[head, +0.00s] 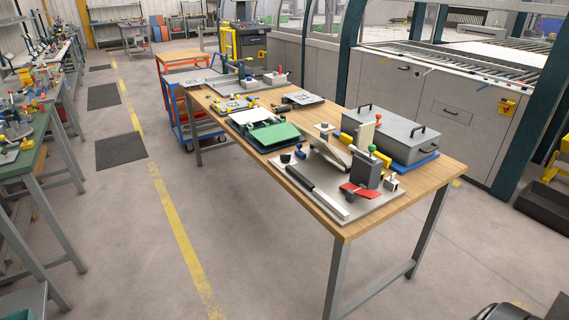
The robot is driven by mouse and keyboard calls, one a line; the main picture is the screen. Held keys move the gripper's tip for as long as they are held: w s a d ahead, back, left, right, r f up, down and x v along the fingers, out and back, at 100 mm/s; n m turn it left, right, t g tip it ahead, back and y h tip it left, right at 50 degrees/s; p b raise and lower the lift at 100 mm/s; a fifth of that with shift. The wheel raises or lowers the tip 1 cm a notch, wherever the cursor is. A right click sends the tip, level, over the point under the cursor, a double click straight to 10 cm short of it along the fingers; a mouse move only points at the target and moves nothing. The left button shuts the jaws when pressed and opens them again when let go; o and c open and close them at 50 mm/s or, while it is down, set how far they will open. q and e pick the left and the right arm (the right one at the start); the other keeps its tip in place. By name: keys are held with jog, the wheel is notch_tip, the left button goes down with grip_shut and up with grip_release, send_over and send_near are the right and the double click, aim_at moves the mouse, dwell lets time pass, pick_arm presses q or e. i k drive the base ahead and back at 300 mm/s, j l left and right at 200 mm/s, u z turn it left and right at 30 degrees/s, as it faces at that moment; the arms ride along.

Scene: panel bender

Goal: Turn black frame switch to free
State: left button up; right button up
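A workbench (430,185) with a wooden top stands in the middle of the head view. On its near end a grey base plate (378,208) carries a dark upright block (367,172), a red lever-like part (360,191), a black-and-white bar (316,190) and a tilted plate (327,147). A small light box with a dark top (392,183) sits at the plate's right. A small black knob (285,158) is at its left. I cannot tell which part is the black frame switch, and no switch position is readable. Neither gripper is identifiable in view.
A grey lidded case (390,138) lies on a blue mat behind the plate. A green-topped fixture (272,136) and other fixtures stand farther along the bench. A large machine (450,115) is behind. Open floor (235,235) lies left and in front of the bench.

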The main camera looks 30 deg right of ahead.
aim_at(284, 159)
jog(key=z, duration=0.4)
jog(key=i+z, duration=0.15)
jog(key=z, duration=0.6)
jog(key=i+j+z, duration=0.1)
jog(key=z, duration=0.25)
